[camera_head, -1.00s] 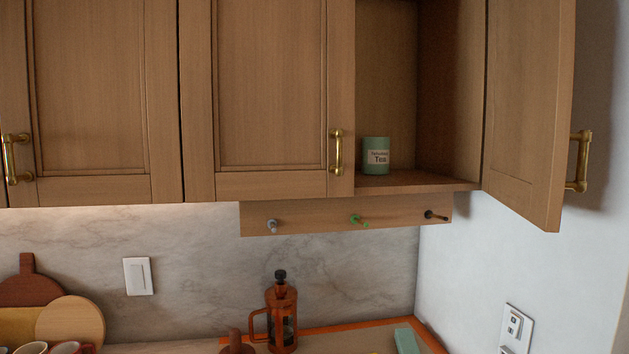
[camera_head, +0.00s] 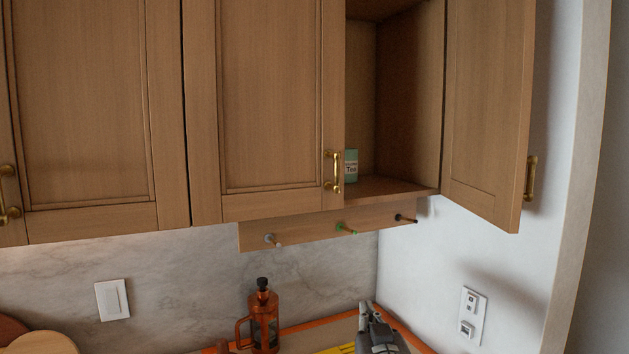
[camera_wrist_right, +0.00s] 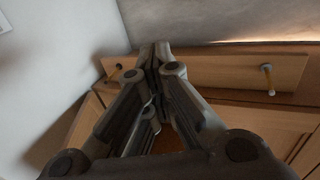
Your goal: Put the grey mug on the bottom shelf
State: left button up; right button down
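The grey mug is not visible in either current view. The open wooden cabinet at the right shows its bottom shelf (camera_head: 405,187), with a green tea tin (camera_head: 351,166) standing at its left, partly hidden by the closed door's edge. My right gripper (camera_head: 366,308) shows at the bottom of the head view, in front of the counter corner and below the cabinet. In the right wrist view its fingers (camera_wrist_right: 157,50) come together at the tips, with nothing seen between them. My left gripper is not in view.
The cabinet's right door (camera_head: 487,115) stands open. A hook rail (camera_head: 310,228) with pegs runs beneath the cabinet and also shows in the wrist view (camera_wrist_right: 215,72). An orange French press (camera_head: 265,325) stands on the counter. The shelf right of the tin is clear.

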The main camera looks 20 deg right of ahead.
pick_arm(q)
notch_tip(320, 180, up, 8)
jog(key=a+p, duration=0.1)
jog(key=p, duration=0.6)
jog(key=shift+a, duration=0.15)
pick_arm(e)
jog(key=w+d+r, duration=0.1)
jog(key=d+r, duration=0.1)
jog(key=r, duration=1)
jog(key=w+d+r, duration=0.2)
jog(key=r, duration=1.1)
jog(key=w+d+r, duration=0.2)
jog(key=d+r, duration=0.1)
jog(key=r, duration=1)
jog(key=shift+r, duration=0.25)
